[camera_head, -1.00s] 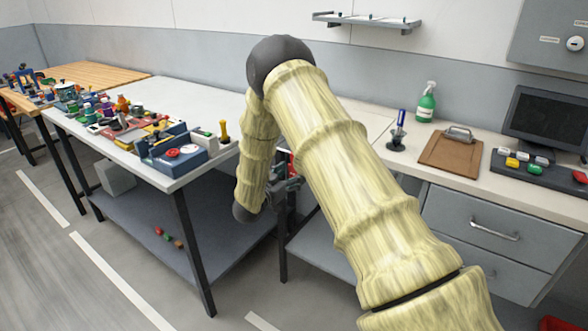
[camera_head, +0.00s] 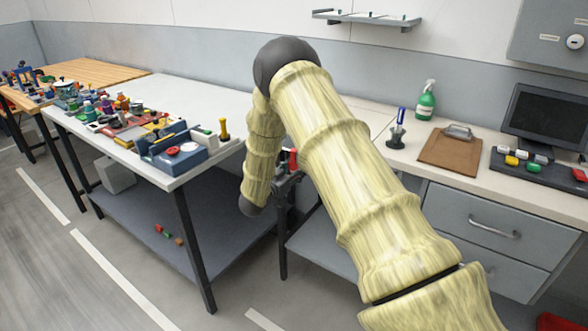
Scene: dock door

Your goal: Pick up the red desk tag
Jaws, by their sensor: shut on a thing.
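My gripper (camera_head: 287,183) is partly hidden behind my arm, in the gap between the white workbench and the desk with drawers. It is shut on a small red thing (camera_head: 293,160), which sticks up at its upper end and looks like the red desk tag. The arm hides part of it, so its full shape cannot be made out.
The white workbench (camera_head: 205,98) at left holds several coloured objects and a blue box (camera_head: 178,150). The desk at right bears a clipboard (camera_head: 450,152), a green spray bottle (camera_head: 426,104), a pen stand (camera_head: 396,140) and a monitor (camera_head: 540,115). Drawers (camera_head: 484,225) are below.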

